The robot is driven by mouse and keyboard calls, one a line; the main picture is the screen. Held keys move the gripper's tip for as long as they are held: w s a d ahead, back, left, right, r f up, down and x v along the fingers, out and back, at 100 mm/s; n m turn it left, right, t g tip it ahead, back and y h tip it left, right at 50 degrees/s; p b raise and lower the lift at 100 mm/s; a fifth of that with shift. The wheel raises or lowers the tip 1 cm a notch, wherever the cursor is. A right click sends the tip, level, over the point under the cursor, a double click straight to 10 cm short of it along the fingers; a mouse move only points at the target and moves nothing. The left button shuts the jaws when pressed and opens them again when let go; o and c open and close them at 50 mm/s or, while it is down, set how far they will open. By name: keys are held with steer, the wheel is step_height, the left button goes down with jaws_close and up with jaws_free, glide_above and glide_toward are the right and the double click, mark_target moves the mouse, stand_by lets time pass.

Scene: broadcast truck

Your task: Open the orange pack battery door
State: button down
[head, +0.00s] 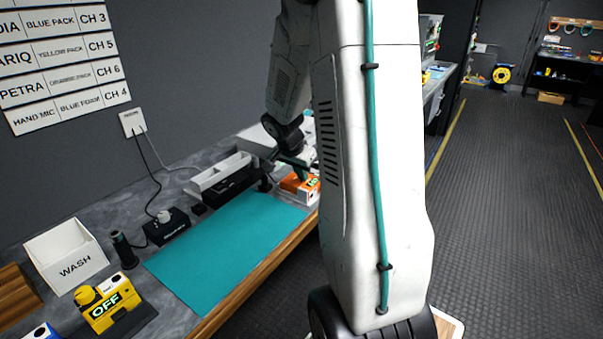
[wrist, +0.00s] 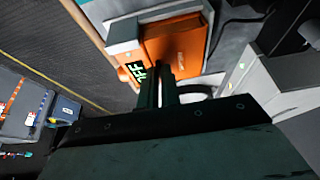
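The orange pack (head: 301,187) stands on the bench just past the far end of the teal mat, partly hidden by my arm. Contact is unclear. In the head view my gripper (head: 293,163) is above the pack.
The teal mat (head: 228,249) is bare. A yellow pack (head: 107,301) reading OFF and a white WASH bin (head: 66,256) stand at the near left. A dark cable (wrist: 236,24) runs beside the pack.

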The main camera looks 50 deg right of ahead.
mark_target(288, 177)
steer(key=shift+w, duration=0.1)
steer(key=g, duration=0.1)
steer(key=w+r+g, duration=0.1)
steer(key=shift+r+g, duration=0.1)
steer(key=shift+g, duration=0.2)
steer(key=w+g, duration=0.1)
steer(key=r+n+g, duration=0.1)
steer(key=g, duration=0.1)
steer(key=shift+w+a+h, duration=0.1)
steer(key=shift+w+h, duration=0.2)
steer(key=shift+w, duration=0.05)
steer(key=w+g, duration=0.1)
steer(key=n+g, duration=0.1)
steer(key=g, duration=0.1)
steer(key=shift+w+a+r+g+h, duration=0.1)
steer(key=shift+w+r+g+h, duration=0.2)
steer(key=shift+w, duration=0.1)
steer(key=shift+w+n+g+h, duration=0.4)
steer(key=shift+w+g, duration=0.55)
steer(key=shift+g, duration=0.55)
steer(key=c, duration=1.6)
jaws_free()
steer(key=shift+w+a+r, duration=0.1)
